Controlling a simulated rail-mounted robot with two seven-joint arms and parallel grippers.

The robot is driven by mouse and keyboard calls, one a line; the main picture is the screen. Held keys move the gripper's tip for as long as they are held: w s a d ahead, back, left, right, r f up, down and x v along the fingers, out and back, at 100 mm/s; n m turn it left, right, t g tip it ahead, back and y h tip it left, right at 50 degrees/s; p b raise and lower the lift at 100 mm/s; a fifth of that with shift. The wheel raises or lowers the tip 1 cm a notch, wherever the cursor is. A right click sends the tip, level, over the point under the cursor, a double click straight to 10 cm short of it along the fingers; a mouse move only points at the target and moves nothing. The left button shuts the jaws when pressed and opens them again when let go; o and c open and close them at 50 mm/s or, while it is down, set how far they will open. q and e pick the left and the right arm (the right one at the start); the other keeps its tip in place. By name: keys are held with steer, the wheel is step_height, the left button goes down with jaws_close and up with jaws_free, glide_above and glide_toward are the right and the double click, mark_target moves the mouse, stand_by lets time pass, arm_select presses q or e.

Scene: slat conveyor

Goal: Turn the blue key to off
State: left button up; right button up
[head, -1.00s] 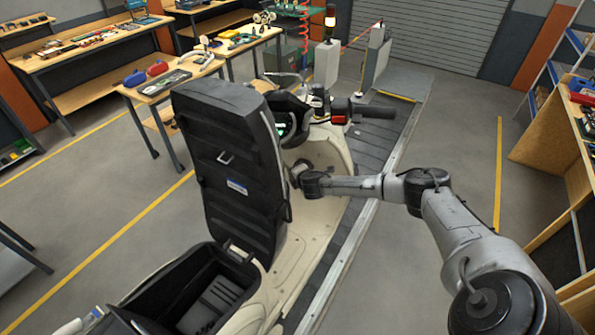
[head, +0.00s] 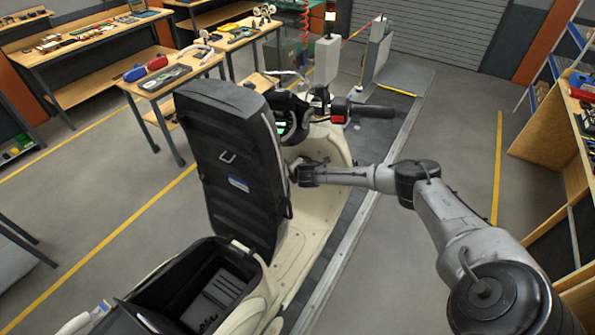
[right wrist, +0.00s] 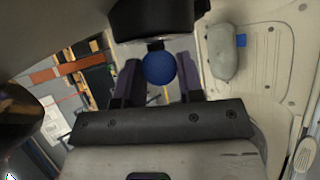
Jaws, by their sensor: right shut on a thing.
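The blue key (right wrist: 159,68) shows as a round blue knob under a dark housing in the right wrist view. My right gripper (right wrist: 158,84) has its two dark fingers on either side of the knob and is shut on it. In the head view my right arm reaches from the right to the cream scooter (head: 312,215), its wrist close behind the raised black seat (head: 235,165). The seat hides the key and my fingertips there. My left gripper is not in view.
The scooter stands on the slat conveyor (head: 378,135). The handlebar with a red switch (head: 338,118) is just beyond my right wrist. The open storage bin (head: 215,285) is at the front. Workbenches (head: 170,80) stand at the back left, wooden shelving (head: 560,125) at the right.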

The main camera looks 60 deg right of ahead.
steer(key=shift+n+g, duration=0.5)
steer(key=shift+g, duration=0.3)
steer(key=shift+w+n+g, duration=0.1)
steer(key=shift+n+g, duration=0.3)
steer(key=shift+g, duration=0.5)
steer(key=o, duration=0.9)
steer(key=shift+c, duration=0.2)
steer(key=shift+r, duration=0.1)
steer(key=shift+s+a+r, duration=0.2)
steer(key=shift+r, duration=0.2)
steer(key=b+v, duration=0.2)
steer(key=v, duration=1)
steer(key=shift+r+b, duration=0.35)
steer(key=shift+r, duration=0.15)
